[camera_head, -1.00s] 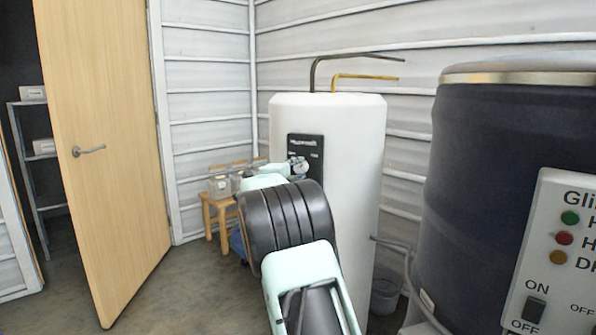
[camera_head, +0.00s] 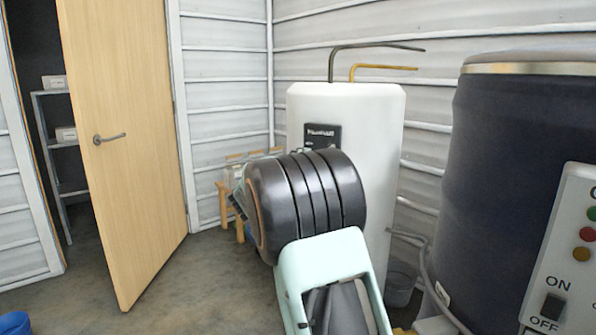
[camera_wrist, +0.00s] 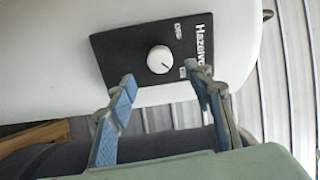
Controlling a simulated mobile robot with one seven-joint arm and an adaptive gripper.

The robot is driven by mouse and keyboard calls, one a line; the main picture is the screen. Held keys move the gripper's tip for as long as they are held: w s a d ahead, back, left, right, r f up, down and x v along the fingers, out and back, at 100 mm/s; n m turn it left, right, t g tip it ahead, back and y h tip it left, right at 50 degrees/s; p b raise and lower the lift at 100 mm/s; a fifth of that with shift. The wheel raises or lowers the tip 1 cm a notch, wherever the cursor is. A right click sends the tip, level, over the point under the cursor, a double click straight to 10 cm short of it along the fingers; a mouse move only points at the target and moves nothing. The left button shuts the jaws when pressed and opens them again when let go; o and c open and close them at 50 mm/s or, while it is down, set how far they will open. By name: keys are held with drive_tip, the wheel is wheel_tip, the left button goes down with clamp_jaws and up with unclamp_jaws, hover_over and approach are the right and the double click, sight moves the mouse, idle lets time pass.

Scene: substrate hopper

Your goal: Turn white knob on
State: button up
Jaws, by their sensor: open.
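The white knob (camera_wrist: 160,59) is round, with a small dark pointer mark, and sits on a black panel (camera_wrist: 112,57) on the white tank in the wrist view. In the head view the panel (camera_head: 323,134) shows only its upper part; my arm hides the knob there. My gripper (camera_wrist: 159,82) is open, with one blue-padded finger on each side, just below the knob in the wrist picture. The fingers look apart from the knob, though the exact gap in depth is unclear. The white tank (camera_head: 385,140) stands upright behind my arm.
A dark blue drum (camera_head: 490,170) with a switch panel (camera_head: 570,250) stands at the right. A wooden stool (camera_head: 226,200) is left of the tank, partly hidden. A wooden door (camera_head: 130,170) stands open at the left, with bare floor beside it.

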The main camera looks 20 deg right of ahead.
drive_tip(key=shift+v, duration=2.25)
